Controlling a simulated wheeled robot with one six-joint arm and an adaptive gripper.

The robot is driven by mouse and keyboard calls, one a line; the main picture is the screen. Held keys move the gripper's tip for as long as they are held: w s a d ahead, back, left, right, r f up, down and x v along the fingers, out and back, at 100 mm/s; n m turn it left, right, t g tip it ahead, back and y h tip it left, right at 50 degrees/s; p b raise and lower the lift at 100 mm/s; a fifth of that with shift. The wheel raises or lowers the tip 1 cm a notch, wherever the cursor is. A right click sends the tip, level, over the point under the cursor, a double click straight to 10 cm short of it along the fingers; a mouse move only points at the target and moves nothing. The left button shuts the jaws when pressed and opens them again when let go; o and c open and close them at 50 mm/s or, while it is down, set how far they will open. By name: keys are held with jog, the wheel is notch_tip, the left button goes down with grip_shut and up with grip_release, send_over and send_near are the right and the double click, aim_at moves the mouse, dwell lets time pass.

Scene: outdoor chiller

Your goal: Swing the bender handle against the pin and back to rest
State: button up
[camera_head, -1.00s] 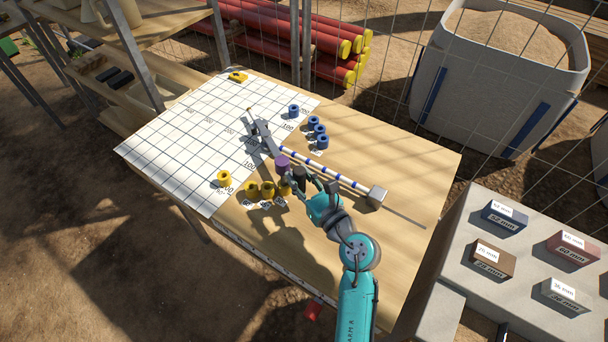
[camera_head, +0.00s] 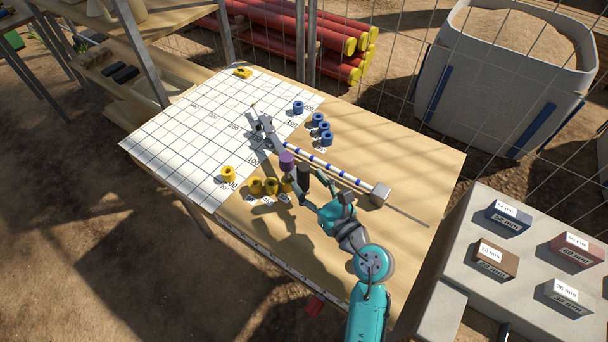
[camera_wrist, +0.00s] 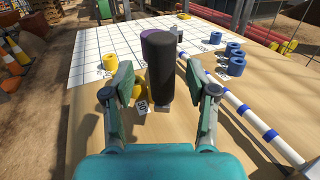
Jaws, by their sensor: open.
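The bender's upright black grip (camera_head: 304,174) stands on the table beside a purple cylinder (camera_head: 287,158). A grey metal bender part (camera_head: 264,127) lies farther back at the grid's edge. My gripper (camera_head: 313,186) is open and empty, just short of the black grip on its near right side. In the wrist view the black grip (camera_wrist: 161,75) stands upright ahead of the open fingers, centred between them, and partly hides the purple cylinder (camera_wrist: 146,41). I cannot tell which part is the pin.
A blue-and-white striped bar (camera_head: 335,172) runs right of the grip to a grey block (camera_head: 379,194). Yellow rings (camera_head: 262,187) sit close on the left, blue rings (camera_head: 322,129) behind. A gridded white sheet (camera_head: 185,130) covers the table's left part. The near right wood is clear.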

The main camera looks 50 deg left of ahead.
aim_at(304, 172)
jog(key=d, duration=0.8)
jog(key=shift+s+d, duration=0.25)
jog(key=shift+s, duration=0.2)
jog(key=a+n+g, duration=0.1)
jog(key=a+g, duration=0.1)
jog(key=a, duration=0.2)
jog(key=w+a+n+g, duration=0.1)
jog(key=a, duration=0.3)
jog(key=a+r+n+g, duration=0.1)
jog(key=a+g, duration=0.1)
jog(key=a, duration=0.2)
jog(key=shift+w+n+g, duration=0.25)
jog(key=shift+n+g, duration=0.05)
grip_shut()
